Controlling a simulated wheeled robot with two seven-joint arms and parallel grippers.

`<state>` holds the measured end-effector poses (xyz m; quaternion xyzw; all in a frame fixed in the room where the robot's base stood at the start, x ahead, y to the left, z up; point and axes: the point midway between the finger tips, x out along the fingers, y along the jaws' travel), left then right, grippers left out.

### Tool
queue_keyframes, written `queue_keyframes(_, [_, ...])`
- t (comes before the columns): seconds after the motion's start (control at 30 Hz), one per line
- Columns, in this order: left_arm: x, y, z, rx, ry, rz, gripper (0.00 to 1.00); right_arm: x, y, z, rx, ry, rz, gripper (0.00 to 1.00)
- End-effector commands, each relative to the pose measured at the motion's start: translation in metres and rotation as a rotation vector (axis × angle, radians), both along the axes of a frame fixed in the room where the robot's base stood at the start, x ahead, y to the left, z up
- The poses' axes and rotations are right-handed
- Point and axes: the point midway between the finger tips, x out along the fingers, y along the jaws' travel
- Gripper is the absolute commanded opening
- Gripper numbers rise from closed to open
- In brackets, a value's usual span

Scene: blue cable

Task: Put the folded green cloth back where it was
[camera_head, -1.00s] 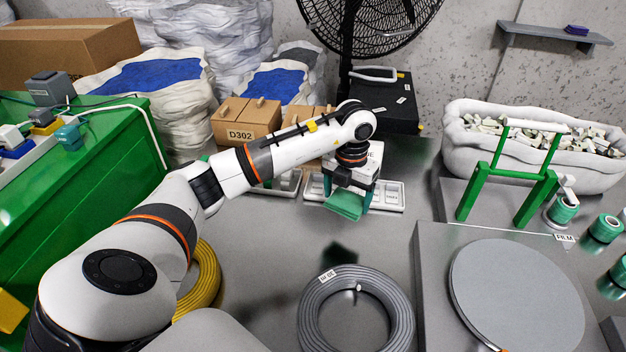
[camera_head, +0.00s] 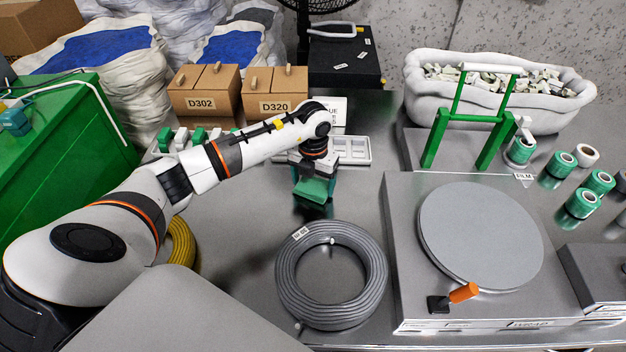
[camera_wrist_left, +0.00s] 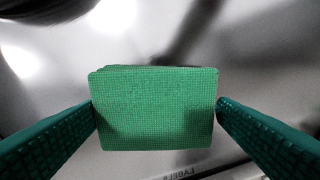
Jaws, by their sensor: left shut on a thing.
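The folded green cloth (camera_head: 314,190) hangs at the tips of my left gripper (camera_head: 316,178) in the head view. In the left wrist view the cloth (camera_wrist_left: 155,108) is a flat green rectangle between the two green fingers (camera_wrist_left: 158,112), which touch its left and right edges. The gripper is shut on it. The cloth is in front of a white tray (camera_head: 356,150) and behind the grey cable coil (camera_head: 292,282). A dark shadow lies near it on the grey table, and its exact height is hard to tell. My right gripper is not in view.
A turntable (camera_head: 480,235) on a grey block stands at right, with a green frame (camera_head: 470,118) behind it. Cardboard boxes (camera_head: 205,100) stand at the back left. Green film rolls (camera_head: 560,164) stand at far right. Bare table lies between cloth and coil.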

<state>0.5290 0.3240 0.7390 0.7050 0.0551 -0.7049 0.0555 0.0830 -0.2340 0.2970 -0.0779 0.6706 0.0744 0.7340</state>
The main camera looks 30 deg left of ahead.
Motion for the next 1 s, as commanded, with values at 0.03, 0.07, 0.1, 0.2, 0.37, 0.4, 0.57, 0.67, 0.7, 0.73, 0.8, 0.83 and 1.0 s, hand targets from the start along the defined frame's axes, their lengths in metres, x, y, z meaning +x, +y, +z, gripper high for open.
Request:
queue_keyframes(0.03, [0.000, 0.000, -0.001, 0.000, 0.000, 0.000, 0.56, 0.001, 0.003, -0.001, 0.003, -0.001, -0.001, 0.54])
queue_keyframes(0.07, [0.000, 0.000, -0.002, 0.000, 0.000, 0.000, 0.56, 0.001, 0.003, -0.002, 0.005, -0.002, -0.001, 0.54])
queue_keyframes(0.1, [0.000, 0.000, -0.004, 0.000, 0.000, 0.000, 0.56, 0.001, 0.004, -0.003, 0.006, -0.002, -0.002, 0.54])
queue_keyframes(0.2, [0.000, 0.000, -0.002, 0.000, 0.000, 0.001, 0.96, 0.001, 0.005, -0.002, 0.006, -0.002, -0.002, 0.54])
queue_keyframes(0.37, [0.000, 0.000, -0.002, 0.000, 0.000, 0.001, 1.00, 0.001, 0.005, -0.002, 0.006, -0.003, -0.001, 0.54])
queue_keyframes(0.4, [0.000, 0.000, -0.002, 0.000, 0.000, 0.001, 1.00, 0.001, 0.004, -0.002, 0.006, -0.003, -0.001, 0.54])
queue_keyframes(0.57, [0.001, 0.000, 0.005, 0.000, -0.002, 0.001, 1.00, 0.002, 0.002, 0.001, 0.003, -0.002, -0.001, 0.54])
queue_keyframes(0.67, [0.001, 0.001, 0.020, 0.001, -0.005, 0.002, 1.00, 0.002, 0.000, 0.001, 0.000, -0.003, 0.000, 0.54])
queue_keyframes(0.7, [0.001, 0.001, 0.028, 0.001, -0.005, 0.001, 1.00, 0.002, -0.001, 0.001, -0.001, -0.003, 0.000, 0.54])
queue_keyframes(0.73, [0.001, 0.001, 0.034, 0.001, -0.004, 0.000, 1.00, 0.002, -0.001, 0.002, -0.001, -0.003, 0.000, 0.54])
queue_keyframes(0.8, [0.001, 0.001, 0.050, 0.002, -0.005, 0.000, 1.00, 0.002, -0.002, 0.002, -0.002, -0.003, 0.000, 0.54])
queue_keyframes(0.83, [0.001, 0.001, 0.057, 0.001, -0.006, 0.001, 1.00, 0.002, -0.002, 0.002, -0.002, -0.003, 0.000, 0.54])
queue_keyframes(1.0, [0.001, 0.001, 0.091, 0.001, -0.004, 0.000, 1.00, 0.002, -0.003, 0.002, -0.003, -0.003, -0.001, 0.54])
